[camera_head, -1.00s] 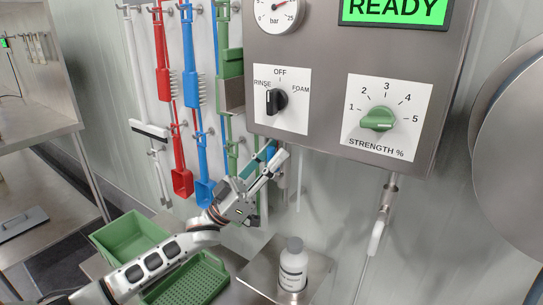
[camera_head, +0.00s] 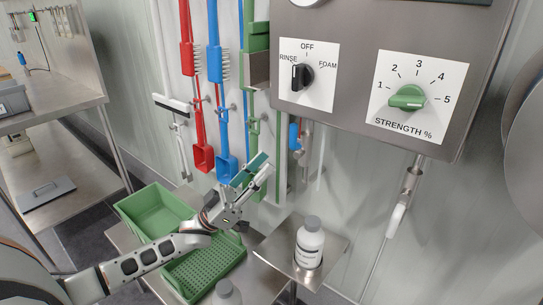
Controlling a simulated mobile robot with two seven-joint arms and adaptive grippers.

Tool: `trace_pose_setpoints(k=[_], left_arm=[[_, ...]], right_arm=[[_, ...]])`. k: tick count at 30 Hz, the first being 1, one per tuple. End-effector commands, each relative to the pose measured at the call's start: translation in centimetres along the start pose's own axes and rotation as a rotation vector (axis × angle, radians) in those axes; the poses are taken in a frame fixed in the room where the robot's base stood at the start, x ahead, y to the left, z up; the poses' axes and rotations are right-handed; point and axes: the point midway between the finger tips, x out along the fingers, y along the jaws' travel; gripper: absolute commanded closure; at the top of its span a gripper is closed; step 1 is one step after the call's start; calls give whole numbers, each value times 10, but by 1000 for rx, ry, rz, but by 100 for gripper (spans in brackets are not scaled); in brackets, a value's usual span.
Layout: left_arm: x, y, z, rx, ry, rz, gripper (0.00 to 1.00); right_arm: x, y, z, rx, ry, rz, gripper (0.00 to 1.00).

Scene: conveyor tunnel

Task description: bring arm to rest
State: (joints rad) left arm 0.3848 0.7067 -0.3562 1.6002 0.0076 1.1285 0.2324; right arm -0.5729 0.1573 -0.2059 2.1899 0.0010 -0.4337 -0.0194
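My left arm comes in from the lower left. Its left gripper (camera_head: 260,172) hangs in the air in front of the wall tools, above the green perforated tray and left of the white bottle. Its fingers look spread, one side teal and the other grey, with nothing clearly held between them. My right gripper is not in view. The gripper is apart from both knobs.
A white bottle (camera_head: 310,243) stands on a small steel shelf (camera_head: 333,253). A green bin (camera_head: 155,208) and a green perforated tray (camera_head: 205,268) lie below the arm. Red (camera_head: 203,157) and blue (camera_head: 227,167) tools hang on the wall. A steel table (camera_head: 65,88) stands at left.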

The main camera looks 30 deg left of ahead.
Motion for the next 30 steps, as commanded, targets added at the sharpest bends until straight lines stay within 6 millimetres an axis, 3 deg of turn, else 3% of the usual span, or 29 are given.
trace_pose_setpoints(k=[20, 26, 30], left_arm=[[-5, 2, 1, 2, -7, -5, 70], [-15, 32, 33, 38, -138, -89, 70], [-44, 69, 73, 81, -335, -192, 70]], right_arm=[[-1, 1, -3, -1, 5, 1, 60], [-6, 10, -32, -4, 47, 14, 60], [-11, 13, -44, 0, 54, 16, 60]])
